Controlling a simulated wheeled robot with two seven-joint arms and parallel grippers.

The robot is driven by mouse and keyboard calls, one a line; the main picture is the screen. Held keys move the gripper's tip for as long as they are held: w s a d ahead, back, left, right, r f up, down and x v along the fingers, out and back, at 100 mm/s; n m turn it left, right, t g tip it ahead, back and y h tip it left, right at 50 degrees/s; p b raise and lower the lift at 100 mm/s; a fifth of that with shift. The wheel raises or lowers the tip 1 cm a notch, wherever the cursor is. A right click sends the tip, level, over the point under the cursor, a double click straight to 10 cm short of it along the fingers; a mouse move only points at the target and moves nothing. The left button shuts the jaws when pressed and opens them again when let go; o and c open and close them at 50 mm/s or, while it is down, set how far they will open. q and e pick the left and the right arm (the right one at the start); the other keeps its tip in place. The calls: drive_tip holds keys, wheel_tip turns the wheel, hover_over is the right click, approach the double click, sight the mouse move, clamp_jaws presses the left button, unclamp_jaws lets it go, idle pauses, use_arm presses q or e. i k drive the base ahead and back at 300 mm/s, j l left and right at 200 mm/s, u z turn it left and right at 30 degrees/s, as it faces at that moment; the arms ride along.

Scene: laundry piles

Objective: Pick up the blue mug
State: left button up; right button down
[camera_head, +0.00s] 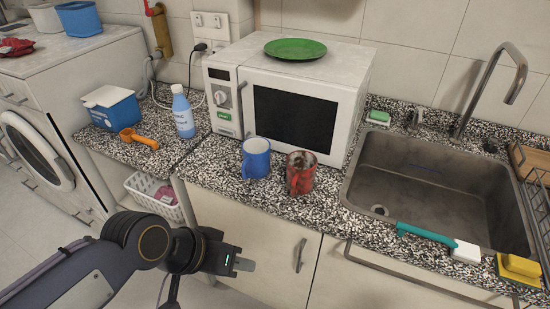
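The blue mug (256,158) stands upright on the speckled counter (215,165), in front of the microwave. Its handle points to the left and front. My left gripper (246,265) is in front of the counter edge, below the mug in the picture and clear of it. It points to the right, and nothing shows in it. My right gripper is not in view.
A red mug (301,173) stands close to the right of the blue mug. The white microwave (345,98) is behind both, with a green plate (295,48) on top. The sink (432,180) is to the right. A blue-white bottle (183,113) and orange scoop (138,138) are left.

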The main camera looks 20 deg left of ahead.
sight(256, 151)
drive_tip(key=j+z, duration=0.2)
drive_tip(key=z, duration=0.2)
drive_tip(key=j+z, duration=0.2)
drive_tip(key=z, duration=0.2)
drive_tip(key=j+z, duration=0.15)
drive_tip(key=z, duration=0.25)
drive_tip(key=k+j+z, duration=0.1)
drive_tip(key=j, duration=0.3)
drive_tip(key=k+j+z, duration=0.15)
drive_tip(key=j, duration=0.25)
drive_tip(key=k+j+z, duration=0.1)
drive_tip(key=k+j, duration=0.15)
drive_tip(key=j, duration=0.15)
drive_tip(key=k+j+z, duration=0.1)
drive_tip(key=j, duration=0.3)
drive_tip(key=k, duration=0.1)
